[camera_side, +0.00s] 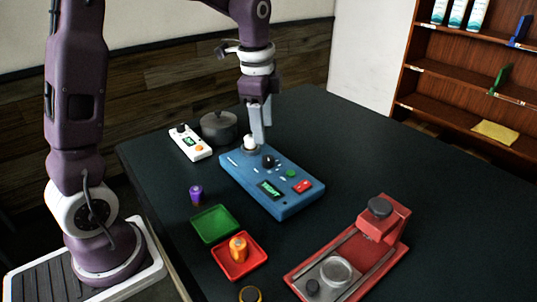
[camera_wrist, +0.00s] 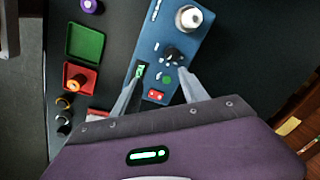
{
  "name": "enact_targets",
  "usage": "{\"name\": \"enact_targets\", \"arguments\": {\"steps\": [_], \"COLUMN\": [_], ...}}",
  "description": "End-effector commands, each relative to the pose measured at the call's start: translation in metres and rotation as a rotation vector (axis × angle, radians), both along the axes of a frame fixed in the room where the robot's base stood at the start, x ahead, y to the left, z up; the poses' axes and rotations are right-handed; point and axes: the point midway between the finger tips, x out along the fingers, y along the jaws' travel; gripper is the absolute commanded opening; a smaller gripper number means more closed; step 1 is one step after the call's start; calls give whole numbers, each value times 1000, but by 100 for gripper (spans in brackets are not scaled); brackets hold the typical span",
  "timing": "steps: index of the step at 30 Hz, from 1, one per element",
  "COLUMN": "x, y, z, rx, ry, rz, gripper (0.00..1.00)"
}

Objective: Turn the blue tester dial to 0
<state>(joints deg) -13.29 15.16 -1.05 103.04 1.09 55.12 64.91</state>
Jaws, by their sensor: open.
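The blue tester (camera_side: 285,205) is a flat box on the dark table, also in the wrist view (camera_wrist: 180,35). Its black dial (camera_side: 268,161) sits near the middle and shows in the wrist view (camera_wrist: 172,54); its setting is too small to read. The tester has a lit green display (camera_side: 269,189), a green button (camera_side: 291,173), a red switch (camera_side: 302,186) and a white cylindrical part (camera_side: 249,142) at its far end. My gripper (camera_side: 261,138) is above the tester's far part, pointing down. In the wrist view its fingers (camera_wrist: 161,73) are apart and empty, with the dial beyond them.
A white device (camera_side: 190,143) and a grey pot (camera_side: 219,127) stand behind the tester. A green tray (camera_side: 215,223), a red tray (camera_side: 226,266) holding an orange part (camera_side: 238,246), and a purple part (camera_side: 196,193) lie left. A red machine (camera_side: 384,222) stands front right. The right tabletop is clear.

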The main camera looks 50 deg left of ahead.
Motion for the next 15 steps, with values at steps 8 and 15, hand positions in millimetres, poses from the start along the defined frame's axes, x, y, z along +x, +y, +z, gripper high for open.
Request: {"name": "enact_targets", "arguments": {"steps": [8, 15], "x": [33, 34], "y": [25, 26], "z": [-54, -99], "rx": [-3, -3], "ry": [81, 81], "rz": [-187, -185], "gripper": [52, 52]}}
